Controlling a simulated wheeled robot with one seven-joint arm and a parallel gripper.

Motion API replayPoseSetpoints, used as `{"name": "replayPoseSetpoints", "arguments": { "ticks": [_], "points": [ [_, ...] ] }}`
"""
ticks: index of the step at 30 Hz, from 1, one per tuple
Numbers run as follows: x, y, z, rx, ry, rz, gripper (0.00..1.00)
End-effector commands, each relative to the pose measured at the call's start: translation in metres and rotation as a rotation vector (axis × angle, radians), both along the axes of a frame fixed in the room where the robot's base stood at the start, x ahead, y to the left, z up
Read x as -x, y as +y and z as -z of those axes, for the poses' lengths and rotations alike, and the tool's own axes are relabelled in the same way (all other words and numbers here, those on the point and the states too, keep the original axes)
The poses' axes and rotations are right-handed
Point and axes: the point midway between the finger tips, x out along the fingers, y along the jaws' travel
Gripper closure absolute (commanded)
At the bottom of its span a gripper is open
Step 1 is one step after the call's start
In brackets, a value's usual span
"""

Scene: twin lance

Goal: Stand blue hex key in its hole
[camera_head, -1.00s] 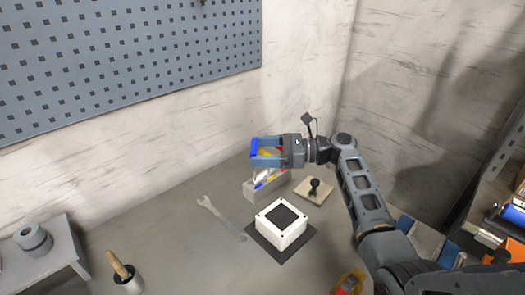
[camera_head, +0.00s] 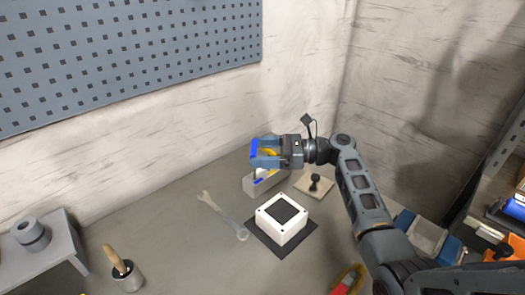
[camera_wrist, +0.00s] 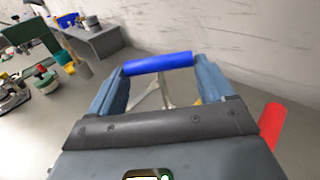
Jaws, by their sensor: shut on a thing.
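My gripper (camera_head: 257,152) is in the air above and behind the white block. It is shut on a blue bar, which I take for the blue hex key (camera_wrist: 160,62). The bar lies crosswise between the two fingertips in the wrist view, and the rest of the key is hidden there. In the head view the blue key (camera_head: 254,149) shows at the fingertips. The white block (camera_head: 290,236) has a dark square top and small dark spots at its corners. It sits on a black mat (camera_head: 284,252), apart from the gripper. I cannot tell which spot is the key's hole.
A grey open bin (camera_head: 268,185) with coloured pieces stands below my gripper. A black knob on a beige plate (camera_head: 315,185) is beside it. A wrench (camera_head: 222,214) lies left of the block. A pot with a wooden-handled tool (camera_head: 124,272) stands front left. Bare table lies between.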

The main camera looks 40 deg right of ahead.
Motion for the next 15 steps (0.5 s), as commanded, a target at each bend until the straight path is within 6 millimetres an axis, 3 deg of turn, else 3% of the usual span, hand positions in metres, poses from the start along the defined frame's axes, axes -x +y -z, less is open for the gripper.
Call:
{"name": "replayPoseSetpoints", "arguments": {
  "ticks": [15],
  "points": [
    [0.0003, 0.0004, -0.0028, -0.001, 0.004, 0.000, 0.50]
  ]
}}
